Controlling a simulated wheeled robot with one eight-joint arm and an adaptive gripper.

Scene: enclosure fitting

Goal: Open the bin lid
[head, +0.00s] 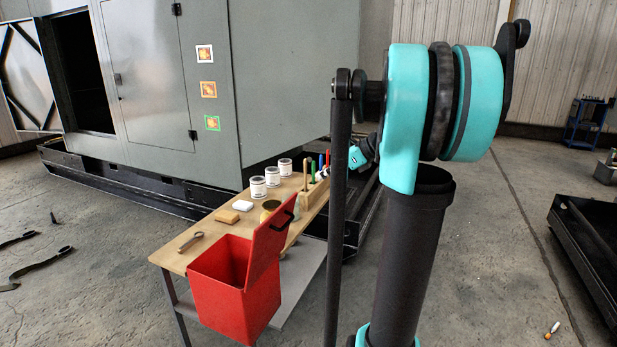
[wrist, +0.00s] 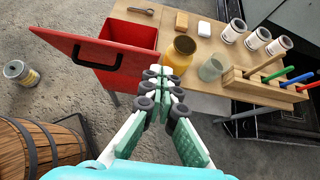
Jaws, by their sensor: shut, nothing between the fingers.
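The red bin (head: 238,290) hangs at the front edge of the wooden table in the head view, and its inside is visible. Its red lid (head: 270,240) stands swung up at a steep tilt on the bin's right side. In the wrist view the lid (wrist: 72,50) reaches out to the left of the open bin (wrist: 134,32), with a black handle (wrist: 97,62) on its face. My gripper (wrist: 162,74) is shut and empty. It shows below the bin and the handle in the wrist view, apart from the handle.
The table (head: 190,258) holds a yellow jar (wrist: 181,52), a glass (wrist: 211,68), several white cans (wrist: 233,31), a wooden pen block (wrist: 262,90), a sponge (head: 227,216) and a wrench (head: 190,241). A barrel (wrist: 38,148) and a can (wrist: 20,73) stand on the floor.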

